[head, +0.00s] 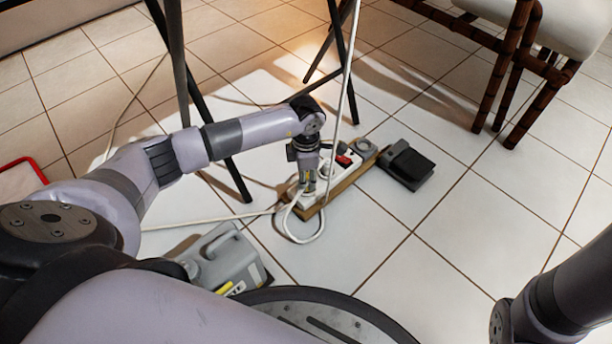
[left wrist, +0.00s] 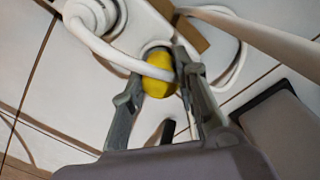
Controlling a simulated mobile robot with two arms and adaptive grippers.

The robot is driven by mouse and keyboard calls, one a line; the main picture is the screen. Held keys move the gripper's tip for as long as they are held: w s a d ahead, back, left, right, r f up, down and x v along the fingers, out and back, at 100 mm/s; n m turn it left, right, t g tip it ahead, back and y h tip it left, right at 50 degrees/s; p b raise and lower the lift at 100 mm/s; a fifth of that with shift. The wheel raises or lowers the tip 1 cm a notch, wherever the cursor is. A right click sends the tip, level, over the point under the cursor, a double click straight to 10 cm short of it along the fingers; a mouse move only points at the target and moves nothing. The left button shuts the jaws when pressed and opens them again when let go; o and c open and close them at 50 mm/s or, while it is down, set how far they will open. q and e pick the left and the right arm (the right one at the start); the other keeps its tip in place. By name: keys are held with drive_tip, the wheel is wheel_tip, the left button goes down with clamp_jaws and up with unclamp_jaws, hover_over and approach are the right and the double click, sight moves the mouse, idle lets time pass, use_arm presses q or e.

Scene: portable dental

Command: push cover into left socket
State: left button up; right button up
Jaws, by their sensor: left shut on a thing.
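A white power strip (head: 326,172) with a red switch (head: 344,160) lies on a wooden board on the floor. It also shows in the left wrist view (left wrist: 132,34). My left gripper (head: 308,188) points down at the near left end of the strip. In the left wrist view its fingers (left wrist: 160,80) are shut on a small yellow cover (left wrist: 158,92). The cover is beside a round socket rim, and a white cable crosses in front of it. I cannot tell whether the cover touches the socket. My right arm enters at the lower right; its gripper is out of view.
A white plug (left wrist: 92,14) and looped white cable (head: 296,238) lie close to the gripper. A black box (head: 406,163) is right of the strip. Dark table legs (head: 226,160) rise behind. Tiles at right are clear.

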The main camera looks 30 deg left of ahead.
use_arm(q)
drive_tip(key=shift+f+b, duration=0.4)
drive_tip(key=shift+f, duration=0.25)
drive_tip(key=o, duration=1)
drive_tip(key=shift+r, duration=0.1)
